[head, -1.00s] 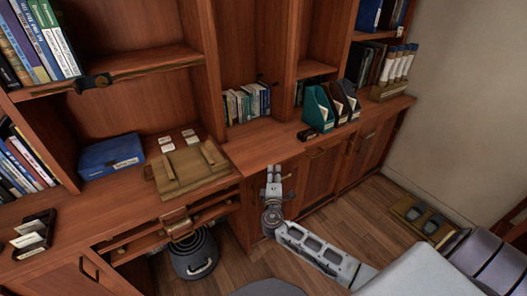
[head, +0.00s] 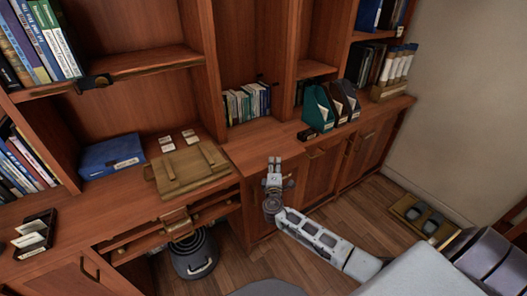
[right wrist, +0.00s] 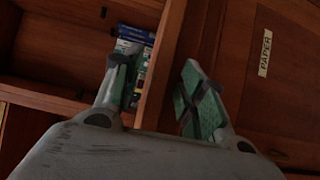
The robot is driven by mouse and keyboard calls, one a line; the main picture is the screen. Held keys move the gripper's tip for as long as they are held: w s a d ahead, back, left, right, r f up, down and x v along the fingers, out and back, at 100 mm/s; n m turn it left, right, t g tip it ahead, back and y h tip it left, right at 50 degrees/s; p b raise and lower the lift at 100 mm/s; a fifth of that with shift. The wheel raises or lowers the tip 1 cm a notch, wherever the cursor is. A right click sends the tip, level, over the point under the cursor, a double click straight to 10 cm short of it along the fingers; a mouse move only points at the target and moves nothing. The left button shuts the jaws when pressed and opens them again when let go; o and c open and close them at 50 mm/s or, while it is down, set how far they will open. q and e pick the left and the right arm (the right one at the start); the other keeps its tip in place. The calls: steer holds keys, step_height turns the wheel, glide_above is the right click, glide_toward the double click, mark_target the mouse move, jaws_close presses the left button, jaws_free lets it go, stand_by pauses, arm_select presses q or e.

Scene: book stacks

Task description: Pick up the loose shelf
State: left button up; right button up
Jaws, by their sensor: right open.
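The loose shelf appears to be the light brown wooden board (head: 190,170) with raised strips, lying flat on the counter left of centre in the head view. My right gripper (head: 274,164) is right of the board, near the counter's front edge and apart from the board. Its two fingers are spread with nothing between them, and they also show in the right wrist view (right wrist: 162,85). The board cannot be made out in the right wrist view. My left gripper is not in view.
A blue box (head: 112,156) and small white cards (head: 178,140) are beside and behind the board. Magazine files (head: 318,106) stand on the counter to the right. Below the board are an open compartment and a dark round bin (head: 194,256). Upright shelf dividers rise behind.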

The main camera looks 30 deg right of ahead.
steer(key=shift+c, duration=0.5)
jaws_close()
steer(key=shift+r, duration=0.1)
